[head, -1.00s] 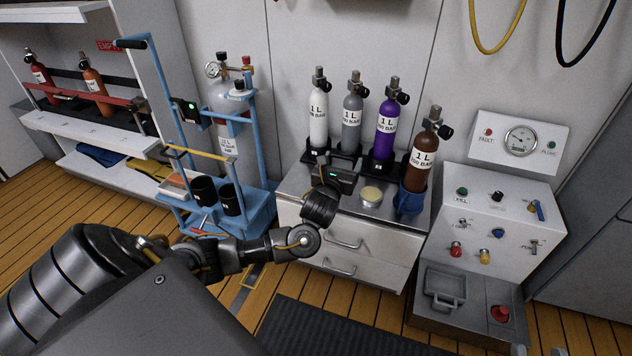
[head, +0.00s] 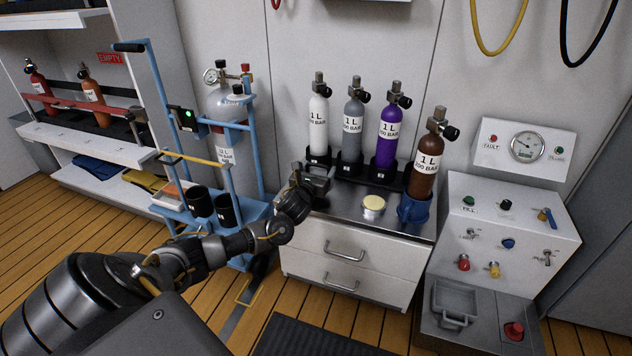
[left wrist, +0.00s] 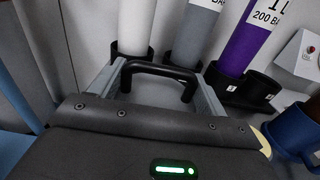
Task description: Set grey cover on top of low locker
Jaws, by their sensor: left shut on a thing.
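The low locker (head: 352,258) is a white cabinet with two drawers and a dark metal top, at the centre of the head view. My left gripper (head: 318,178) is over the left part of its top, close in front of the white and grey cylinders. In the left wrist view, its two grey fingers (left wrist: 158,88) stand at the ends of a black U-shaped handle (left wrist: 158,68) and are shut on it. What the handle belongs to is hidden. A grey square piece with a raised rim and handle (head: 454,298) lies on the console's low step; I cannot tell which is the cover.
White, grey (head: 352,125) and purple (head: 388,138) cylinders stand in black holders along the locker's back. A brown cylinder (head: 426,165) stands in a blue holder at the right. A cream round tin (head: 374,203) is on the top. A blue trolley (head: 165,110) is at the left.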

